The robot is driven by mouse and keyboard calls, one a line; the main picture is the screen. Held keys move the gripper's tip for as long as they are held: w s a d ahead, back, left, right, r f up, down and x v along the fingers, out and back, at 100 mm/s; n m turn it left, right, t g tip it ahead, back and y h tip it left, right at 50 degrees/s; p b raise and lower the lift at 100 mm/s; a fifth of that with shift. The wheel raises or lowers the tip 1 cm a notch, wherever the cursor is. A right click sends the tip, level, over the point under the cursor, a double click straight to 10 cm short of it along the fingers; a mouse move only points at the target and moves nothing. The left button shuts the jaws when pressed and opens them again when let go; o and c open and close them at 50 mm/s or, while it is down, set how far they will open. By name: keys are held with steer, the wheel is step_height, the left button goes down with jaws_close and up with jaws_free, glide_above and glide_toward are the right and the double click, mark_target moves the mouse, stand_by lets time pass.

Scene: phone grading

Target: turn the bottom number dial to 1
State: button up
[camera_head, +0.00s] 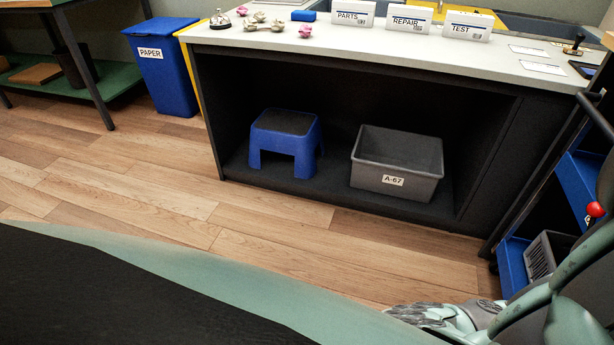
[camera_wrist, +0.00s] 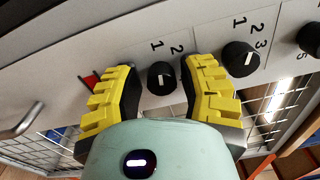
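In the wrist view a light panel (camera_wrist: 205,25) carries black round dials in a row. My gripper (camera_wrist: 160,90) has its two yellow-ridged fingers apart, one on each side of a small black dial (camera_wrist: 161,77) marked 1 and 2. Gaps show between this dial and the fingers, and a white pointer mark shows on its face. To its right is another black dial (camera_wrist: 241,58) marked 1, 2 and 3, close beside the right finger. A third dial (camera_wrist: 311,39) is cut by the right edge. The view is tilted, so I cannot tell which dial is bottom.
A red piece (camera_wrist: 91,80) and a metal handle (camera_wrist: 22,120) lie left of the fingers. Wire mesh (camera_wrist: 270,100) shows below the panel. In the head view are a counter (camera_head: 400,50), a grey bin (camera_head: 398,165), a blue stool (camera_head: 285,145) and open wooden floor.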

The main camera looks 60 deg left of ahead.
steer(key=shift+o, duration=1.3)
steer(key=v, duration=1.2)
